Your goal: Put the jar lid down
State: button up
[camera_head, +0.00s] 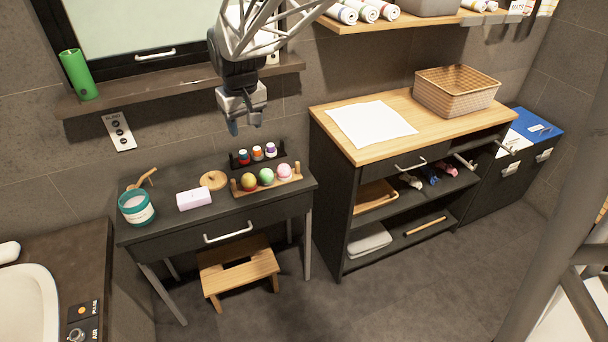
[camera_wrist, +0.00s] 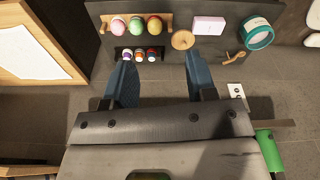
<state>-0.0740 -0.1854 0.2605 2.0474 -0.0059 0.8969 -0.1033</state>
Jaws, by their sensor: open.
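The round wooden jar lid (camera_head: 213,180) lies on the dark vanity table, between the pale pink box and the rack of coloured balls. It also shows in the wrist view (camera_wrist: 182,40), just beyond my fingertips and nearer the right one. The teal jar (camera_head: 137,207) with a pale label stands at the table's left end, and its top looks uncovered. My gripper (camera_head: 245,122) hangs well above the table's back edge, apart from the lid. Its two blue fingers (camera_wrist: 160,60) are spread with nothing between them.
The dark table (camera_head: 170,231) also holds a pink box (camera_head: 194,199), a wooden scoop (camera_head: 142,178), a wooden ball rack (camera_head: 266,187) and a small bottle rack (camera_head: 257,153). A green cylinder (camera_head: 78,74) stands on the window ledge (camera_head: 180,86). The table's front strip is clear.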

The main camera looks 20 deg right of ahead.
jog(key=s+d+m, duration=0.1)
jog(key=s+d, duration=0.1)
jog(key=s, duration=1.2)
jog(key=s+d+r+m+t, duration=0.1)
jog(key=s+d, duration=0.1)
jog(key=s, duration=1.3)
jog(key=shift+s+d, duration=0.2)
jog(key=shift+d, duration=0.15)
jog(key=shift+o, duration=0.4)
jog(key=shift+w+r, duration=0.1)
jog(key=shift+w, duration=0.05)
